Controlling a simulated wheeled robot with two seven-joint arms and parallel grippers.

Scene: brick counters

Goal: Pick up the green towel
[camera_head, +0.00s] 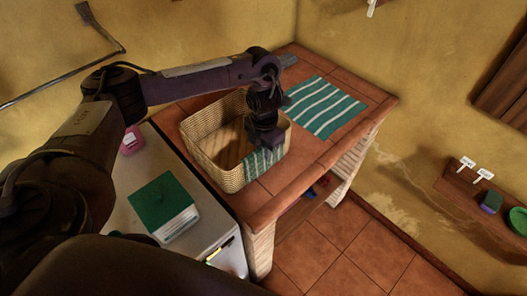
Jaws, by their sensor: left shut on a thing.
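A green towel (262,163) with pale stripes shows at the right end of the wicker basket (214,165), just under my left gripper. My left gripper (266,146) points down over the basket's right side and is shut on this towel. The fingertips and the gripped part are small, dark and partly hidden. Another green and white striped cloth (325,107) lies flat on the tiled counter (362,84), behind and to the right of the basket. My right gripper is not in view.
A white appliance (190,245) beside the counter bears a green-topped box (162,205) and a pink item (131,140). Walls close off the back. A wooden shelf (462,190) with small items hangs at the right. The tiled floor (345,255) is clear at the front.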

